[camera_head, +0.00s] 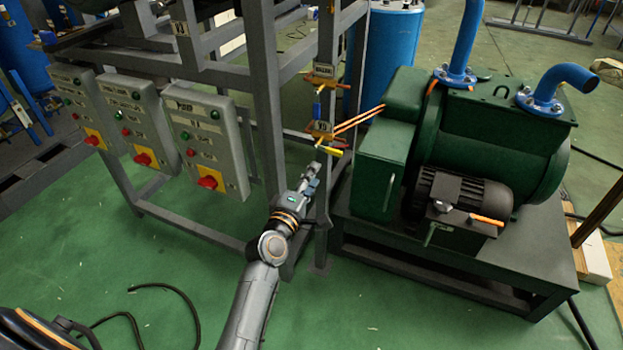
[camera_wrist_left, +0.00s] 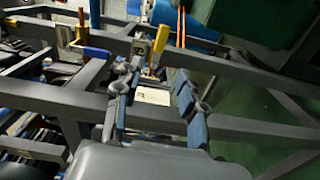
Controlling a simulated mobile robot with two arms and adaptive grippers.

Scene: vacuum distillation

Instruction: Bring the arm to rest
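My left arm (camera_head: 255,295) reaches up from the bottom middle of the head view. Its gripper (camera_head: 311,174) is beside the grey frame post, just below a valve with a yellow handle (camera_head: 330,151). In the left wrist view the two blue-padded fingers (camera_wrist_left: 158,82) stand apart with nothing between them, so the gripper is open and empty. The yellow handle (camera_wrist_left: 160,40) is beyond the fingertips, apart from them as far as I can tell. A blue valve handle (camera_wrist_left: 92,52) is to its left. My right gripper is not in view.
The grey steel frame (camera_head: 265,100) rises close by my gripper. Several control boxes (camera_head: 205,135) with red knobs hang at the left. A green pump (camera_head: 490,150) stands on a dark table at the right. The green floor (camera_head: 400,315) in front is mostly clear; a black cable lies at lower left.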

